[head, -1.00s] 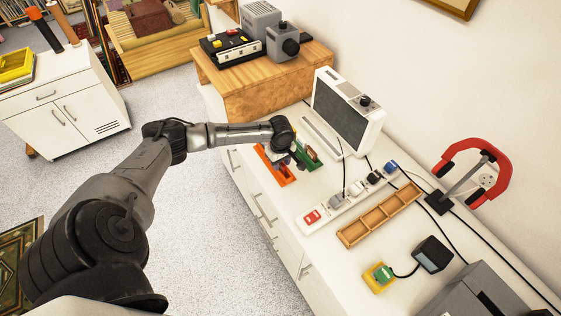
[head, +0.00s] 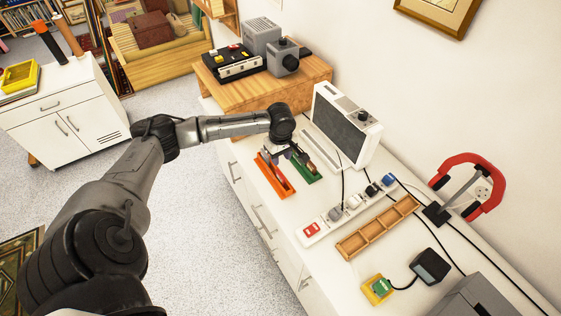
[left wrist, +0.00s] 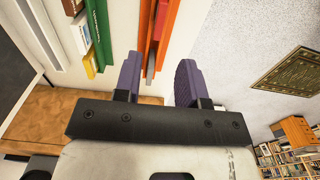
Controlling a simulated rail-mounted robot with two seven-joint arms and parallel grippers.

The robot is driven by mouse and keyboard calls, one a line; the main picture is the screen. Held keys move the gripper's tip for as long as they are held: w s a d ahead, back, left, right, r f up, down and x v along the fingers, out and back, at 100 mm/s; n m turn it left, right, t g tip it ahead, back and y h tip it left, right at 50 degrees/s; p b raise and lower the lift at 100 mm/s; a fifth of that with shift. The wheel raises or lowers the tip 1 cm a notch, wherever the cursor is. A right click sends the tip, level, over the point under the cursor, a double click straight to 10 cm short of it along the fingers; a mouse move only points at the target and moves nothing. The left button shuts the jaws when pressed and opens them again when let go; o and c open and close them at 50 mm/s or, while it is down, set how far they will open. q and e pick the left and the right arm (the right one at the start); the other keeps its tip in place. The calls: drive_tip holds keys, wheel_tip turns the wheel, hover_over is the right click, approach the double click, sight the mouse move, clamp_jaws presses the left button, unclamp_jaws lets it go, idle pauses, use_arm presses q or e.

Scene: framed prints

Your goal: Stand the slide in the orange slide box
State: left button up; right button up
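The orange slide box (head: 276,178) is a long narrow tray on the white cabinet top. In the left wrist view the orange box (left wrist: 171,28) runs down toward the gap between my fingers. A thin grey edge (left wrist: 150,68) shows at its near end, probably a slide, though its seating is unclear. My left gripper (head: 281,152) is above the boxes; its purple fingers (left wrist: 158,80) are apart, with nothing visibly clamped between them. The green box (head: 306,175) lies beside the orange one and also shows in the left wrist view (left wrist: 98,30). My right gripper is not in view.
A white-framed screen (head: 340,125) stands behind the boxes. A power strip (head: 345,212), a wooden compartment tray (head: 378,228) and a small yellow holder (head: 376,289) lie toward the front. A wooden stand (head: 262,92) with devices is at the far end.

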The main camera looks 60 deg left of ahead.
use_arm(q)
drive_tip(key=s+d+f+m, duration=0.2)
drive_tip(key=d+f+m, duration=0.1)
drive_tip(key=d, duration=0.3)
drive_tip(key=s+d+f+m, duration=0.3)
drive_tip(key=d+m, duration=0.1)
drive_tip(key=d, duration=0.3)
drive_tip(key=s+d+f+m+h, duration=0.1)
drive_tip(key=s+d+f+m, duration=0.2)
drive_tip(key=d, duration=0.4)
drive_tip(key=shift+d+f+m+t, duration=0.2)
drive_tip(key=shift+m+t, duration=0.2)
drive_tip(key=shift+m, duration=0.3)
drive_tip(key=s+d+m+t, duration=0.1)
drive_tip(key=s+d+m, duration=0.3)
drive_tip(key=s+d, duration=0.25)
drive_tip(key=s+d+r+m+t, duration=0.1)
drive_tip(key=s+r+m, duration=0.3)
drive_tip(key=s, duration=0.4)
drive_tip(key=shift+s+d+m+t+y, duration=0.4)
drive_tip(key=shift+d, duration=0.05)
drive_tip(key=shift+r, duration=0.1)
wheel_tip(320, 180, up, 30)
drive_tip(key=p, duration=2.9)
drive_tip(key=shift+f+p, duration=0.25)
drive_tip(key=shift+p, duration=0.15)
